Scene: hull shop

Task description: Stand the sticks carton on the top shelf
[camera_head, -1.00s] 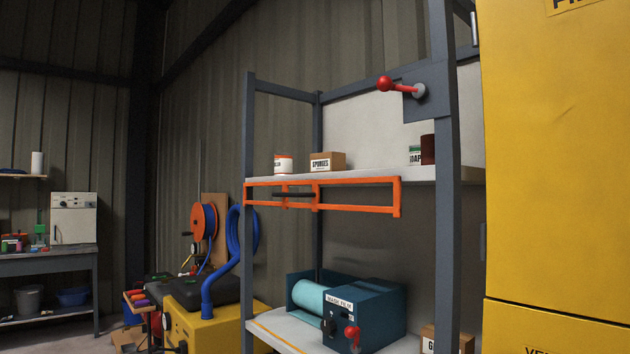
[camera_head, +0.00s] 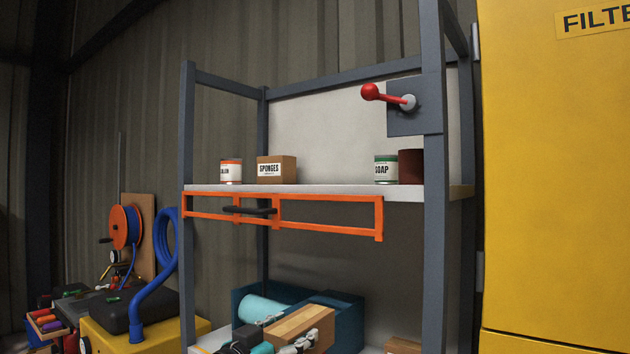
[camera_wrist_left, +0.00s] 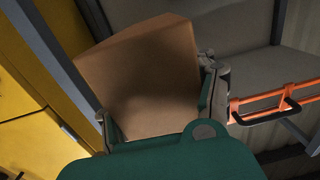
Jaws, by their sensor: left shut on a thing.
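A plain brown carton (camera_head: 302,322) shows low in the head view, in front of the lower shelf; no label on it can be read. My left gripper (camera_head: 290,345) is shut on it. In the left wrist view the carton (camera_wrist_left: 140,70) sits tilted in the picture between the two fingers of the left gripper (camera_wrist_left: 158,92). The top shelf (camera_head: 330,188) is a pale board above and beyond the carton. An orange guard frame (camera_head: 325,230) with a black handle hangs along its front edge. My right gripper is not in view.
On the top shelf stand a white-and-orange can (camera_head: 231,172), a sponges box (camera_head: 276,170), a soap can (camera_head: 386,170) and a dark red can (camera_head: 411,167). Free room lies between the sponges box and soap can. A red lever (camera_head: 380,94) juts from the right post. A yellow cabinet (camera_head: 555,200) stands right.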

